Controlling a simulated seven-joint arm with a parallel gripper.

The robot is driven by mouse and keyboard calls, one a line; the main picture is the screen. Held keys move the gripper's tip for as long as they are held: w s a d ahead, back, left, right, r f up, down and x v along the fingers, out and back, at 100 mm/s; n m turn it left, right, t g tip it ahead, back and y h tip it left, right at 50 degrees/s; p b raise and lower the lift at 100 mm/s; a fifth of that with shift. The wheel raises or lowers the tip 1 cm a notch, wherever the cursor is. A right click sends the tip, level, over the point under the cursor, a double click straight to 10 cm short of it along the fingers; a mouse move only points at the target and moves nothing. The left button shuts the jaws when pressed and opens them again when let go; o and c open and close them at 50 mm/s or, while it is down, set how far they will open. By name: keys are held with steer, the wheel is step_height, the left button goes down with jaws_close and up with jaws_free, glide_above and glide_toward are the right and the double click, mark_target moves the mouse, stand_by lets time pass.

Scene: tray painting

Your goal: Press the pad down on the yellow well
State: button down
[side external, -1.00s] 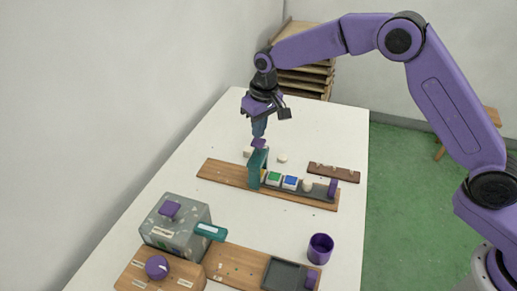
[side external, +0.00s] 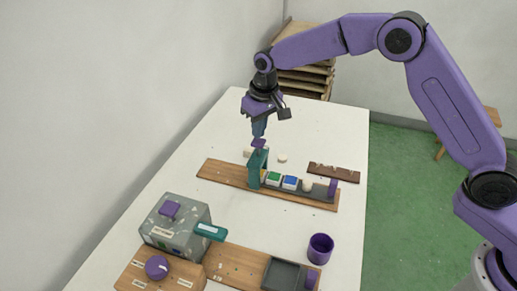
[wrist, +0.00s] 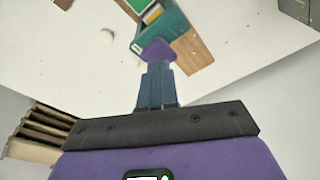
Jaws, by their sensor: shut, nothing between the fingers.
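A dark tray (side external: 318,190) on a wooden board holds a green well (side external: 274,177) and a blue well (side external: 290,182). A teal press frame (side external: 253,176) stands over the tray's left end, with a purple knob (side external: 259,143) on top. A bit of the yellow well (wrist: 151,13) shows beside the teal frame in the wrist view; the frame hides most of it in the side view. The pad under the frame cannot be made out. My gripper (side external: 258,134) is shut and empty, pointing down right above the purple knob; whether it touches cannot be told.
A brown strip (side external: 334,172) lies behind the tray. Small pale pieces (side external: 283,158) sit behind the press. A grey speckled box (side external: 175,225), a purple cup (side external: 320,248) and a second board (side external: 238,262) stand nearer the camera. The far table is clear.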

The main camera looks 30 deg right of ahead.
mark_target(259, 141)
steer(key=shift+f, duration=1.9)
steer(key=shift+r, duration=1.9)
steer(key=shift+r, duration=2.45)
